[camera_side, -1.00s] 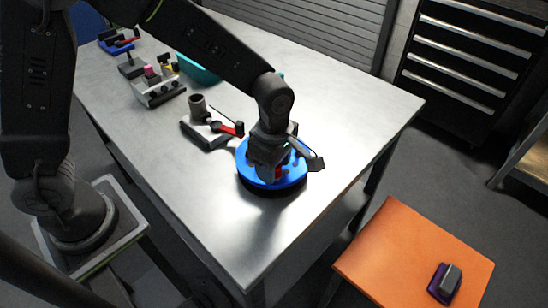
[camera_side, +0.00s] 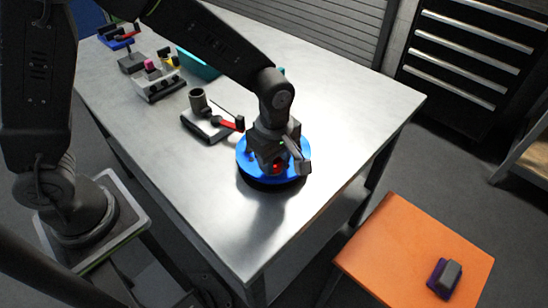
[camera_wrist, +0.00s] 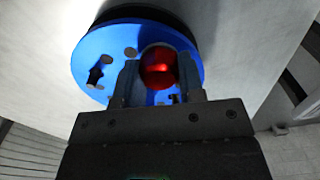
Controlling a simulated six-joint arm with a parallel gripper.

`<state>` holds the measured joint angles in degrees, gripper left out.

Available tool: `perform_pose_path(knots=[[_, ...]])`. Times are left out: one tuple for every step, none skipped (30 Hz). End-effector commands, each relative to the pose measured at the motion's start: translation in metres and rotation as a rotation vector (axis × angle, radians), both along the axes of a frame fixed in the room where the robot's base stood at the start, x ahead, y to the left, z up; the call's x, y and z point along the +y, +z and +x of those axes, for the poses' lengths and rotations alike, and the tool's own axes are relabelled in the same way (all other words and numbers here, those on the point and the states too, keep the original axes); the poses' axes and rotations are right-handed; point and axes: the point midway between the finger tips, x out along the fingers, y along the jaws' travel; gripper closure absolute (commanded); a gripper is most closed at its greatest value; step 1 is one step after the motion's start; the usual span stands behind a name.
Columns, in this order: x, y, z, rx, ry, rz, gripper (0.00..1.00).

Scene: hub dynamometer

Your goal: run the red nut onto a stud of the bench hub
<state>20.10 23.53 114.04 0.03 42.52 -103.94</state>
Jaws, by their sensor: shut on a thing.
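The bench hub is a blue disc (camera_side: 246,165) on a dark base near the table's front right edge; its blue face also shows in the wrist view (camera_wrist: 92,50). My gripper (camera_side: 277,167) points down over the hub. In the wrist view my gripper (camera_wrist: 159,82) is shut on the red nut (camera_wrist: 158,68), which sits between its two fingers in front of the hub's face. A little of the red nut shows in the side view (camera_side: 276,169). A dark stud (camera_wrist: 96,75) stands left of the fingers. Whether the nut is on a stud is hidden.
A small stand with a grey cup and red lever (camera_side: 207,121) lies left of the hub. A block with coloured pieces (camera_side: 158,82) and a teal bin (camera_side: 199,66) are further back. The table's right side is clear. An orange stool (camera_side: 400,255) carries a purple-and-grey item (camera_side: 445,278).

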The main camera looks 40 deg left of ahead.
Motion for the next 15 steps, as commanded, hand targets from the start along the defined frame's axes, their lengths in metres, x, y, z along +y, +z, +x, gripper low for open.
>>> perform_pose_path(knots=[[-0.0007, 0.001, 0.0001, -0.001, -0.066, -0.002, 1.0], [-0.0008, 0.001, 0.0001, -0.001, -0.109, -0.002, 1.0], [-0.0009, 0.001, 0.0001, -0.001, -0.164, -0.002, 1.0], [-0.0009, 0.001, 0.0002, -0.001, -0.206, -0.002, 1.0], [-0.001, 0.0011, 0.0002, -0.002, -0.248, -0.003, 1.0], [-0.0011, 0.0011, 0.0002, -0.002, -0.304, -0.003, 1.0], [-0.0011, 0.0011, 0.0003, -0.001, -0.345, -0.003, 1.0], [-0.0012, 0.0011, 0.0003, -0.001, -0.387, -0.003, 1.0], [-0.0013, 0.0012, 0.0003, -0.001, -0.443, -0.003, 1.0], [-0.0013, 0.0012, 0.0003, -0.001, -0.485, -0.003, 1.0], [-0.0014, 0.0012, 0.0002, -0.001, -0.527, -0.004, 1.0], [-0.0015, 0.0012, 0.0003, -0.002, -0.583, -0.004, 1.0], [-0.0015, 0.0012, 0.0003, -0.002, -0.624, -0.004, 1.0], [-0.0016, 0.0012, 0.0003, -0.002, -0.666, -0.004, 1.0], [-0.0016, 0.0013, 0.0003, -0.002, -0.722, -0.004, 1.0]])
